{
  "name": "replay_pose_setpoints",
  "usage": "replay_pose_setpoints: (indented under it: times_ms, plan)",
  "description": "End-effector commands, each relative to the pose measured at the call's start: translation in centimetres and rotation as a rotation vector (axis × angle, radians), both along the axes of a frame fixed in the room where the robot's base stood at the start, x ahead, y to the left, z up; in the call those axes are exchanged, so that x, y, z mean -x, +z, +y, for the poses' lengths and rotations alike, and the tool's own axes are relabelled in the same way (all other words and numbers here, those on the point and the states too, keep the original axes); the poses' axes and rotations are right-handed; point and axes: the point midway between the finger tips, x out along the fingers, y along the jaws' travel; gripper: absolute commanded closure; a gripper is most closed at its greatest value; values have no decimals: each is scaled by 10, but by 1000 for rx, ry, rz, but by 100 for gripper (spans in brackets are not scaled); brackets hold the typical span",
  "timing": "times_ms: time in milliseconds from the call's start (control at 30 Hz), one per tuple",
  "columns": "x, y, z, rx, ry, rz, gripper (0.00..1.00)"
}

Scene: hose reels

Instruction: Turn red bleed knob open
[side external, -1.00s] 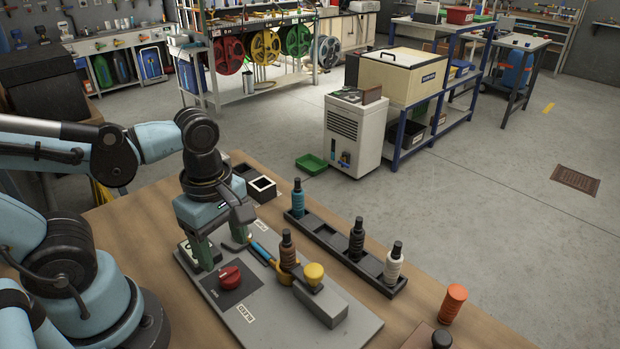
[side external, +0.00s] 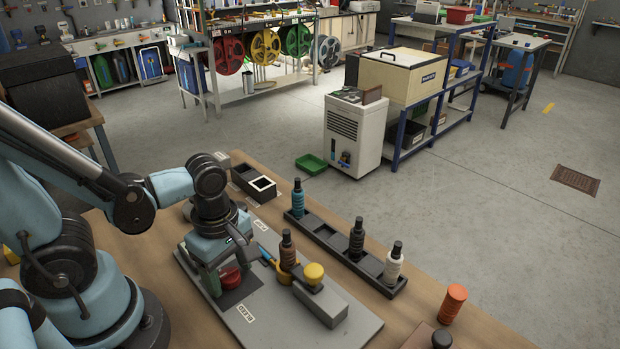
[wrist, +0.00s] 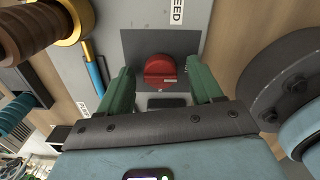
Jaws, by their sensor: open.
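The red bleed knob (side external: 231,277) sits on a dark square on the grey panel (side external: 262,318). It also shows in the wrist view (wrist: 160,71), between and just beyond the green fingertips. My gripper (side external: 228,284) is low over the knob, pointing down at the panel, with its fingers on either side of it. In the wrist view my gripper (wrist: 165,82) is open, and gaps show between each finger and the knob. Part of the knob is hidden behind a finger in the side view.
A brown bottle (side external: 287,250) in a yellow ring and a yellow knob (side external: 314,272) on a grey block stand to the right on the panel. A black tray (side external: 318,233) with several bottles lies behind. An orange cylinder (side external: 453,303) stands at the right.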

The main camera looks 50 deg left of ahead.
Motion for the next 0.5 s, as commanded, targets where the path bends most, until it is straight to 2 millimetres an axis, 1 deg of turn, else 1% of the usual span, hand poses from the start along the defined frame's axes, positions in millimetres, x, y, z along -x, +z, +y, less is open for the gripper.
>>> replay_pose_setpoints:
  times_ms: [333,367,500]
  plan:
    - [0,-2,0,0,0,0,35]
    - [0,-2,0,0,0,0,36]
    - [0,-2,0,0,0,0,58]
